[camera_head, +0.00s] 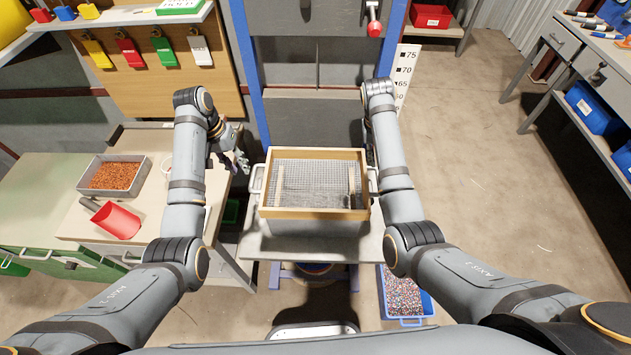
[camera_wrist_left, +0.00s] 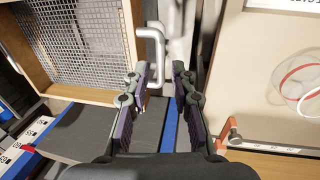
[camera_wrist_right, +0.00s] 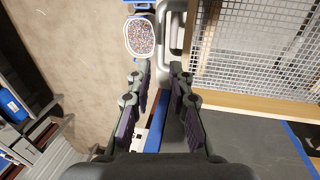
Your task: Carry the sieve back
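The sieve is a square wooden frame (camera_head: 318,213) with wire mesh, sitting level on a grey tub (camera_head: 310,228) on a stand. Pale handles show at its left (camera_head: 256,181) and right (camera_head: 373,180); I cannot tell whether they belong to sieve or tub. My left gripper (camera_head: 240,160) is open and empty beside the left side. In the left wrist view, its fingertips (camera_wrist_left: 160,75) are just short of a handle (camera_wrist_left: 156,45). My right gripper (camera_wrist_right: 160,72) is open, its fingertips close to the other handle (camera_wrist_right: 163,38); my arm hides it in the head view.
A tray of copper granules (camera_head: 113,176) and a red scoop (camera_head: 116,220) lie on the left bench. A blue bin of coloured granules (camera_head: 404,294) stands on the floor right of the stand. A blue-posted frame (camera_head: 394,45) rises behind the sieve. The right floor is clear.

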